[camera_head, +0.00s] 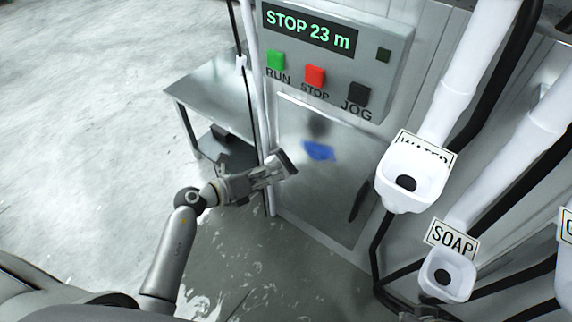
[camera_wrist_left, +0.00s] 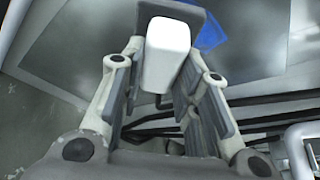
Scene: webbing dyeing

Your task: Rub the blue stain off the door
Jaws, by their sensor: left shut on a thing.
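The door (camera_head: 312,205) is a grey metal panel below the control box. A blue stain (camera_head: 319,151) is on its upper part, and the stain also shows at the top of the left wrist view (camera_wrist_left: 211,36). My left gripper (camera_head: 272,174) is shut on a rubbing block with a white handle (camera_wrist_left: 167,52) and a dark grey pad (camera_head: 285,163). The pad is just left of the stain in the head view; whether it touches the door is unclear.
The control box (camera_head: 336,48) reads "STOP 23 m" and has green, red and black buttons. White cups marked WATER (camera_head: 411,190) and SOAP (camera_head: 447,276) stand to the right, among pipes and black hoses. A metal table (camera_head: 212,92) stands left of the door.

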